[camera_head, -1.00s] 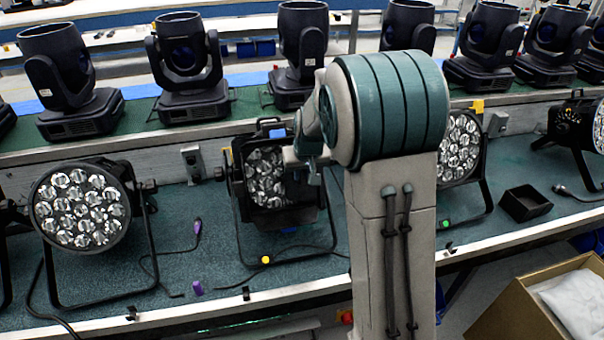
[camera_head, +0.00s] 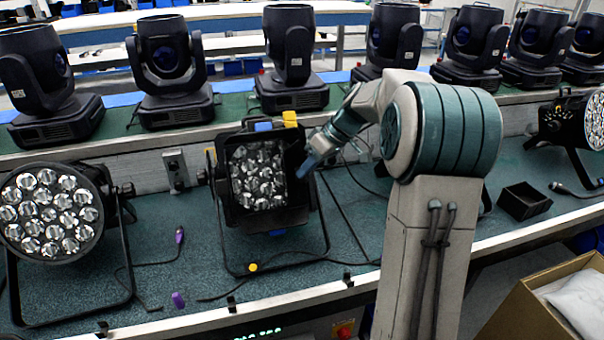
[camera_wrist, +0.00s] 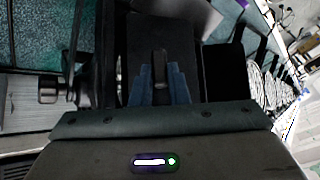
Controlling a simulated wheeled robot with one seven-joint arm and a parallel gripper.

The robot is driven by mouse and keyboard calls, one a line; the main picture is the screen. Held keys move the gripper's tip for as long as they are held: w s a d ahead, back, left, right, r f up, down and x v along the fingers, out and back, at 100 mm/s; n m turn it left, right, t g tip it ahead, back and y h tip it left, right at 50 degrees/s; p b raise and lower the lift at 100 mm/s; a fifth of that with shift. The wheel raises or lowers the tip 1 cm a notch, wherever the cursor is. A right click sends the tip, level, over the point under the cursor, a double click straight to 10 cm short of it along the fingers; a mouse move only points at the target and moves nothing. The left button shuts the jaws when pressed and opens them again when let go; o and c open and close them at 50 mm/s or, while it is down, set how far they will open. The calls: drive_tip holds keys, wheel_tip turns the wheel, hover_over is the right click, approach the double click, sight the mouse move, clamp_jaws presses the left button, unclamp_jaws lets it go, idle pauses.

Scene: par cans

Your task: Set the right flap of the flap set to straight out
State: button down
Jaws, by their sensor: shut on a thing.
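The flap set (camera_head: 226,190) is a black square frame on the front of the middle par can (camera_head: 258,172), whose clear lenses face me. Its right flap (camera_head: 295,148) is a dark panel beside the lenses, partly covered by my gripper (camera_head: 306,168). In the wrist view, my gripper (camera_wrist: 160,88) has its two blue fingers closed on a narrow black tab (camera_wrist: 160,62). The tab stands in front of a broad black panel, which looks like the right flap (camera_wrist: 143,35). The flap's exact angle is hard to tell.
Another par can (camera_head: 50,215) stands at the left, and one (camera_head: 590,120) at the far right. Moving-head lights (camera_head: 290,60) line the shelf behind. A small black box (camera_head: 524,202) sits on the bench at right. A cardboard box (camera_head: 540,305) is at lower right.

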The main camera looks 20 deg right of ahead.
drive_tip(key=n+g, duration=0.1)
drive_tip(key=d+n+y+p, duration=0.1)
drive_tip(key=d+n+g+y, duration=0.1)
drive_tip(key=n, duration=0.1)
drive_tip(key=shift+w+d+g+p, duration=0.2)
drive_tip(key=shift+w+g+p, duration=0.05)
drive_tip(key=shift+g+p, duration=0.1)
drive_tip(key=shift+w+d+f+n+g+y+p, duration=0.15)
drive_tip(key=shift+d+n+g+y+p, duration=0.15)
drive_tip(key=shift+n+g+p, duration=0.35)
drive_tip(key=shift+w+d+f+n+g+y+p, duration=0.1)
drive_tip(key=shift+w+d+n+g+y+p, duration=0.15)
drive_tip(key=shift+n+g, duration=0.35)
drive_tip(key=shift+w+d+f+n+g+y+p, duration=0.15)
drive_tip(key=shift+d+n+g+p, duration=0.2)
drive_tip(key=shift+n+p, duration=0.35)
drive_tip(key=c, duration=1.4)
unclamp_jaws()
drive_tip(key=shift+a, duration=0.1)
drive_tip(key=shift+r, duration=0.1)
